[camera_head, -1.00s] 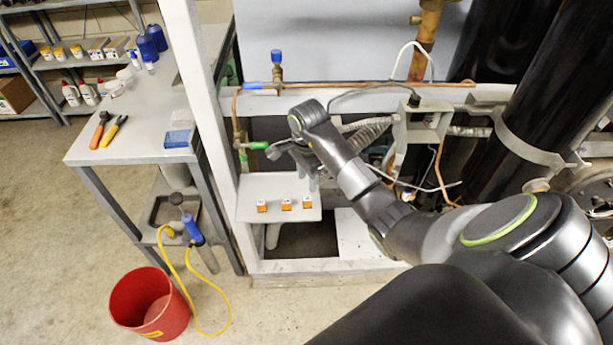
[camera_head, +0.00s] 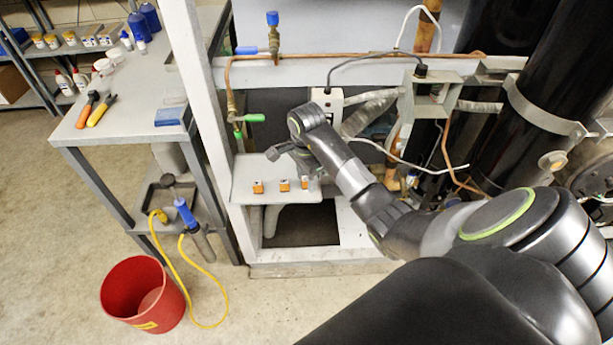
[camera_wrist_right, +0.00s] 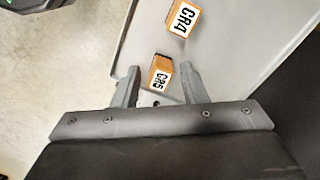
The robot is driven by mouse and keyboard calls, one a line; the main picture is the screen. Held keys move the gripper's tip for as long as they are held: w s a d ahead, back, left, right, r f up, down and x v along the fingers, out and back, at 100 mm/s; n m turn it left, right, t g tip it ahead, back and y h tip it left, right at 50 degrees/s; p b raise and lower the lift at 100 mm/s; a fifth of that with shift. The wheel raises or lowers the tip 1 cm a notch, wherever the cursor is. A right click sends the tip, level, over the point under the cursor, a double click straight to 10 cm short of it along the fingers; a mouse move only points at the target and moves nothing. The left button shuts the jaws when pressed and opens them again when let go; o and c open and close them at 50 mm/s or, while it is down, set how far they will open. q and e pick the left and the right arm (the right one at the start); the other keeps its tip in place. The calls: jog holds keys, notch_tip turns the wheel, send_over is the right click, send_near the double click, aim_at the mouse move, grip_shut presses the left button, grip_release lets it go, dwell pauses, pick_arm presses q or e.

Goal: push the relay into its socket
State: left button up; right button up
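Three small orange relays with white tops stand on a light grey shelf (camera_head: 245,170) in the head view: a left one (camera_head: 258,187), a middle one (camera_head: 284,185) and a right one (camera_head: 305,184). My right gripper (camera_head: 288,157) is open above the shelf's back. I cannot make out a relay socket. My left gripper is not in view.
A white box (camera_head: 327,98) with a black cable stands behind my right wrist. A white frame post (camera_head: 190,80) and a green-handled valve (camera_head: 247,118) are left of the gripper. A workbench (camera_head: 120,110) and a red bucket (camera_head: 143,295) are further left.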

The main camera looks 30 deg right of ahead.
aim_at(306, 179)
jog(key=c, duration=0.7)
jog(key=shift+r+p, duration=2.1)
jog(key=shift+r, duration=0.95)
jog(key=shift+r, duration=0.1)
